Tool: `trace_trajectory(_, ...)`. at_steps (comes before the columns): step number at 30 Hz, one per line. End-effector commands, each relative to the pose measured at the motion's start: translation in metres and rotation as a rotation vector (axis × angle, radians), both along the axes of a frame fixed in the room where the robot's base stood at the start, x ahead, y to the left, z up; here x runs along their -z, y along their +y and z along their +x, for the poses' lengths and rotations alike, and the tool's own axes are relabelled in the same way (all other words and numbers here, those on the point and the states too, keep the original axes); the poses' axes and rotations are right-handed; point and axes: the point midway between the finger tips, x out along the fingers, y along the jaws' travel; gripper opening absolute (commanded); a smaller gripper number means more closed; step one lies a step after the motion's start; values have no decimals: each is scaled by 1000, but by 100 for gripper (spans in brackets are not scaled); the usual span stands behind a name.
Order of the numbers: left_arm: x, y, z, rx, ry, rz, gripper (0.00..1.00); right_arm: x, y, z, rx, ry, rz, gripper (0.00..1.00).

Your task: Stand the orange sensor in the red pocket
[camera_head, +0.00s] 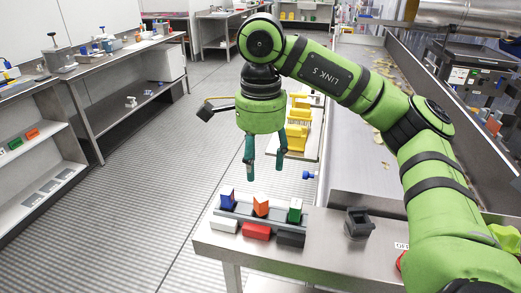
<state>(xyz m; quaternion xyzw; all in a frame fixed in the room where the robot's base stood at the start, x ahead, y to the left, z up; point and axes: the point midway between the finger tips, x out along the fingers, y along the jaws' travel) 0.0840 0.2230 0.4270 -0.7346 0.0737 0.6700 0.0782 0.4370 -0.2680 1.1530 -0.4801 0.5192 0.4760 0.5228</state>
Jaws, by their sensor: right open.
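The orange sensor (261,203) stands upright in the middle of a grey rack (243,212) near the end of the metal table. A red block (256,232), which looks like the red pocket, sits just in front of the rack below the orange sensor; its opening cannot be made out. My right gripper (265,172) hangs fingers down above the rack, open and empty. Its fingers are apart from the orange sensor. My left gripper is not in view.
A blue piece (226,197) and a green piece (295,211) flank the orange sensor. A white block (224,224) and a dark block (290,238) flank the red one. A dark grey holder (358,223) stands to the right. The table's front (330,262) is bare.

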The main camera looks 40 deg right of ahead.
Motion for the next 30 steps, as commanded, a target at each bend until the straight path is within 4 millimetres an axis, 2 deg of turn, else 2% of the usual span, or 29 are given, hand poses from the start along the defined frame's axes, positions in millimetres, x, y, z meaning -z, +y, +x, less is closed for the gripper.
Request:
trace_trajectory(3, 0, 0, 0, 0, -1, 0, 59, -12, 0, 0, 0, -2, -1, 55)
trace_trajectory(9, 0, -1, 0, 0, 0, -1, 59, -19, 1, 0, -1, 1, 0, 55)
trace_trajectory(26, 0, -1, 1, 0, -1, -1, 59, -19, 0, 0, -1, 1, 0, 55)
trace_trajectory(30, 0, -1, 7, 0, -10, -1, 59, -19, 0, 0, -1, 1, 0, 55)
